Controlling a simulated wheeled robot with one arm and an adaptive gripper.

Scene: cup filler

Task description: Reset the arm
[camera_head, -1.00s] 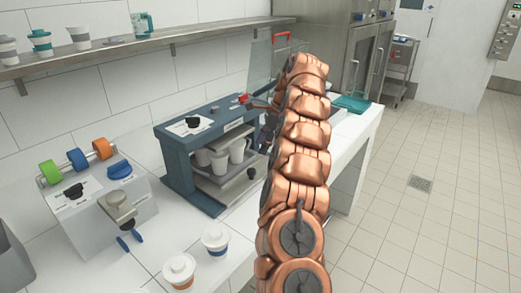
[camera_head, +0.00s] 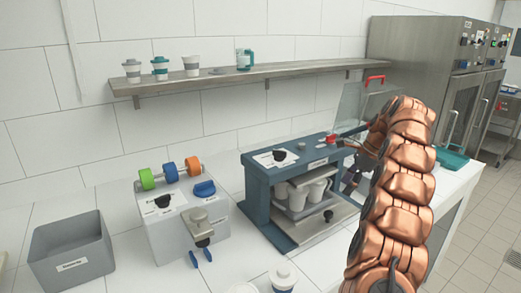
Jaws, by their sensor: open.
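My copper-coloured arm (camera_head: 400,190) rises at the right of the head view, bends over at the top and reaches down beside the blue machine (camera_head: 258,195). My gripper (camera_head: 350,178) is a small dark shape at the machine's right side, partly hidden by my arm. It is open, and I see nothing held in it. Whether it touches the machine I cannot tell.
White cups (camera_head: 318,192) stand inside the machine. A grey dispenser box (camera_head: 185,225) with coloured rolls and a grey bin (camera_head: 72,252) stand to the left. A lidded cup (camera_head: 283,277) is in front. A shelf (camera_head: 220,82) carries several cups. A teal tray (camera_head: 451,160) lies at right.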

